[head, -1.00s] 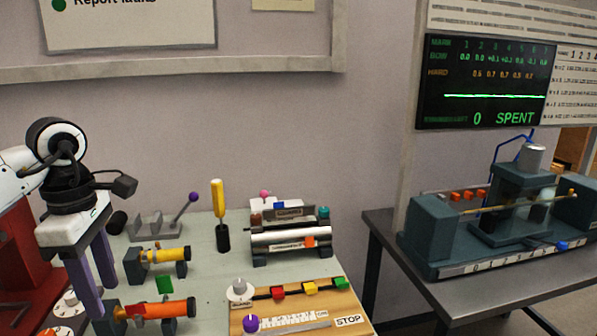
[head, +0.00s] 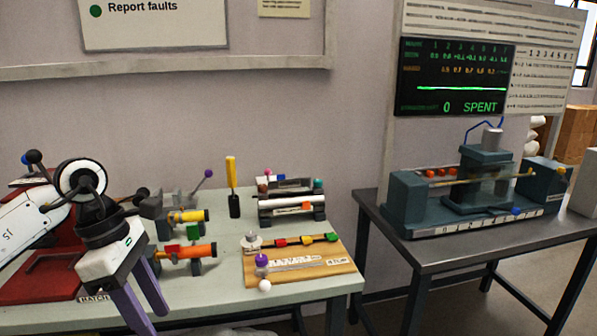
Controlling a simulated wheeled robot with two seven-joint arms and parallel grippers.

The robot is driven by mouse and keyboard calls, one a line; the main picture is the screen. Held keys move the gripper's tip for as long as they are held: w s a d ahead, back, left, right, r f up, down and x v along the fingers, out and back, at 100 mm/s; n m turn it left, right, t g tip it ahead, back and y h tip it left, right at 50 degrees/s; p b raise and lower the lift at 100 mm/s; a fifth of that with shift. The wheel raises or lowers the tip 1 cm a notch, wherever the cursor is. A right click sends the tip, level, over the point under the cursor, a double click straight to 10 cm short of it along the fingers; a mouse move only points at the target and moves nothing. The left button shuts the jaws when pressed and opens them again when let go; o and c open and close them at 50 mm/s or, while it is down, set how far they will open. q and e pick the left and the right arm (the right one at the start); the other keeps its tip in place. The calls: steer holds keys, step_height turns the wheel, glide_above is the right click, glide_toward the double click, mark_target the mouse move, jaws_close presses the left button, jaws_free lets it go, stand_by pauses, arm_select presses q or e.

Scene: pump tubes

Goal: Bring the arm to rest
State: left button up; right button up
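My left arm comes in from the left, and its white wrist hangs over the front left part of the pale table (head: 215,293). My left gripper (head: 157,322) points down with two purple fingers. A gap shows between them and nothing is held there. An orange tube (head: 190,252) and a yellow tube (head: 188,216) lie in dark holders just beyond the gripper, apart from it. My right gripper is not in view.
A wooden board (head: 318,274) with a purple knob and coloured blocks lies right of the tubes. A yellow-handled tool (head: 231,187) stands behind. A dark green machine (head: 485,185) stands on a separate grey table (head: 440,252). The screen (head: 453,77) reads "0 SPENT". A red base (head: 40,277) is at left.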

arm_select(q)
steer(key=s+d+n+t+h, duration=0.2)
steer(key=d+n+h, duration=0.6)
steer(key=d, duration=0.5)
steer(key=s+d+n+t+h, duration=0.3)
steer(key=d+n+h, duration=0.5)
steer(key=d, duration=0.4)
steer(key=w+a+f+n+t+y, duration=0.1)
steer(key=a+f+n+t+y, duration=0.6)
steer(key=n, duration=0.5)
steer(key=w+a+f+n+t+y, duration=0.2)
steer(key=a+f+n+t+y, duration=0.25)
steer(key=f+n, duration=0.5)
steer(key=s+a+f+n+g+y, duration=0.2)
steer(key=s+f+n, duration=0.4)
steer(key=s+f, duration=0.3)
steer(key=s+a+f+n+g+y, duration=0.3)
steer(key=s+f+n+g, duration=0.2)
steer(key=s+f, duration=0.4)
steer(key=shift+s+a+f+n, duration=0.3)
steer(key=shift+a+f+n, duration=0.15)
steer(key=shift+n, duration=0.2)
